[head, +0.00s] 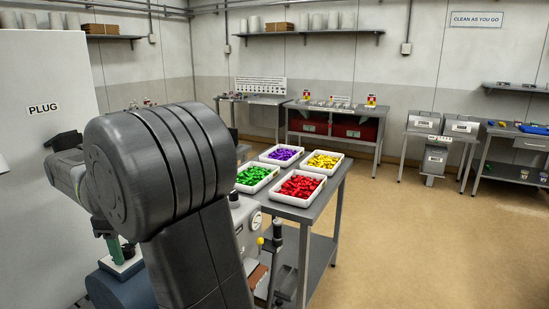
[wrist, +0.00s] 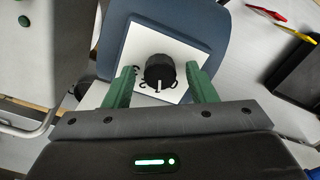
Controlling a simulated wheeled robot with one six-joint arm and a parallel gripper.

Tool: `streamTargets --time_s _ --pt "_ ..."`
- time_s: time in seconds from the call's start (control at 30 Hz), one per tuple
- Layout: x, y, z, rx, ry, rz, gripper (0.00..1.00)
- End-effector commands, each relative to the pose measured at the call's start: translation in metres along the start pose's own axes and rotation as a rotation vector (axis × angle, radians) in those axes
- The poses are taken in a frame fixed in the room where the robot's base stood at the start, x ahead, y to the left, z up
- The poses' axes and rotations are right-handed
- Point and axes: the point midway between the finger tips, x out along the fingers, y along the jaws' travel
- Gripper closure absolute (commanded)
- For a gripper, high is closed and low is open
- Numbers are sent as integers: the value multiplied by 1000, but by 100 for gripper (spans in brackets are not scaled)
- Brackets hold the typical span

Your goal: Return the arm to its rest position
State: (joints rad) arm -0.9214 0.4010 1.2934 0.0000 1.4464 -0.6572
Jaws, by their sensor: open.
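My gripper (wrist: 160,88) is open in the wrist view, with its two green fingers spread. Between the fingers is a black knob (wrist: 160,72) on a white square plate (wrist: 184,46) with printed marks. The fingers stand either side of the knob with visible gaps. The plate is on a blue-grey housing (wrist: 197,14). In the head view my arm crosses the left side and hides much of that area. A green finger of my gripper (head: 124,252) shows at the lower left, above the same blue-grey housing (head: 123,287).
A steel table (head: 318,217) right of my arm carries white trays of green, purple, yellow and red pieces. A white panel marked PLUG (head: 42,160) stands at the left. Benches line the back wall. The tan floor (head: 425,245) at right is clear.

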Motion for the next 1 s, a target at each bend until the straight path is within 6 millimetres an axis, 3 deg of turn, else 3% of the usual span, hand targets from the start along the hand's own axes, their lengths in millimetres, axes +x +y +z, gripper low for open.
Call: streamTargets --time_s 0.3,0.7,1.0 --pt "3 0 0 -254 1 1 49" --pt "-84 0 0 -248 2 2 49" --pt "-128 0 0 -247 1 1 49"
